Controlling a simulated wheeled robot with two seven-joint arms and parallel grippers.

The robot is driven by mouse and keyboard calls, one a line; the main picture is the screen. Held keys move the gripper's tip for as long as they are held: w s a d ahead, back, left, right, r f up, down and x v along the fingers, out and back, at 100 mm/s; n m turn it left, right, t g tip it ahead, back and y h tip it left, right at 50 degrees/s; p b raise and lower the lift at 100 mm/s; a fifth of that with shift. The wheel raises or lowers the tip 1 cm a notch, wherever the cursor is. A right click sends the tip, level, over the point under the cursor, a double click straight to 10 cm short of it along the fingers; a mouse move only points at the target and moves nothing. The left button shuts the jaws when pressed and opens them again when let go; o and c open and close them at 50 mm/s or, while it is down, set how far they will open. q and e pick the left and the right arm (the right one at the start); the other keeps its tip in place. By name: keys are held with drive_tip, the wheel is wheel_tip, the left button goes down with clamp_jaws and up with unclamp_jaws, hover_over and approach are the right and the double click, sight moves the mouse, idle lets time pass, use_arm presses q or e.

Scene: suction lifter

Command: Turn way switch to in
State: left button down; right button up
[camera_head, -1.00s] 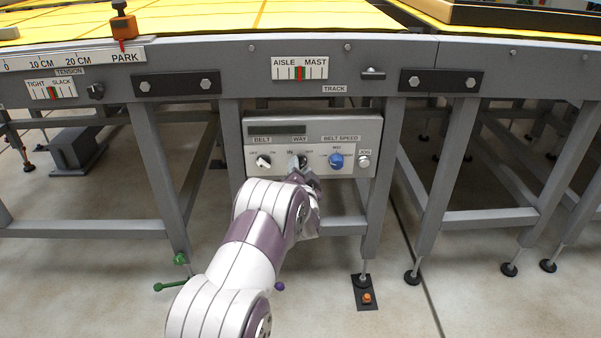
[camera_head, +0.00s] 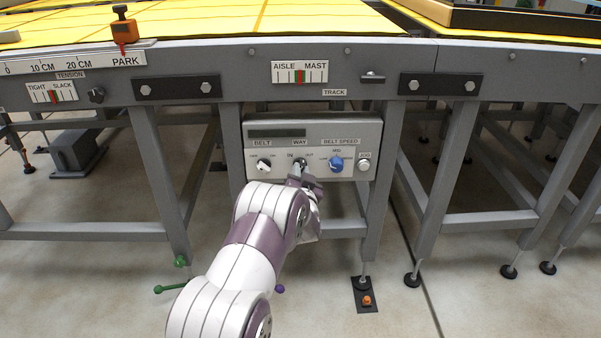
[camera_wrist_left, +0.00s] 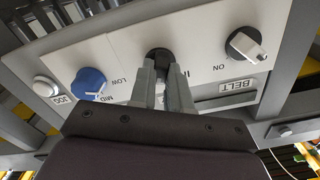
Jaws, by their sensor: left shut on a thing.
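The way switch (camera_head: 301,162) is a small dark knob on the grey control panel, under the WAY label and between IN and OUT marks. My left gripper (camera_head: 296,171) reaches it from below. In the left wrist view the black knob (camera_wrist_left: 159,57) shows at the tips of the fingers of my left gripper (camera_wrist_left: 161,72), which are shut on it. The fingers cover part of the knob, and I cannot tell which mark it points at. My right gripper is in neither view.
The control panel (camera_head: 260,176) also carries a white belt knob (camera_head: 264,165), a blue belt speed knob (camera_head: 336,164) and a white jog button (camera_head: 363,165), close on either side. Grey table legs (camera_head: 382,185) flank the panel. Concrete floor lies open below.

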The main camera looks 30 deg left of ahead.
use_arm(q)
drive_tip(key=shift+f+n+b, duration=0.15)
drive_tip(key=shift+n+b, duration=0.65)
drive_tip(key=shift+n, duration=6.1)
drive_tip(key=c, duration=1.1)
unclamp_jaws()
drive_tip(key=shift+s+d, duration=0.1)
drive_tip(key=shift+n, duration=0.3)
drive_tip(key=p+v, duration=0.4)
drive_tip(key=v, duration=0.8)
drive_tip(key=shift+s+p, duration=0.3)
drive_tip(key=shift+p, duration=0.1)
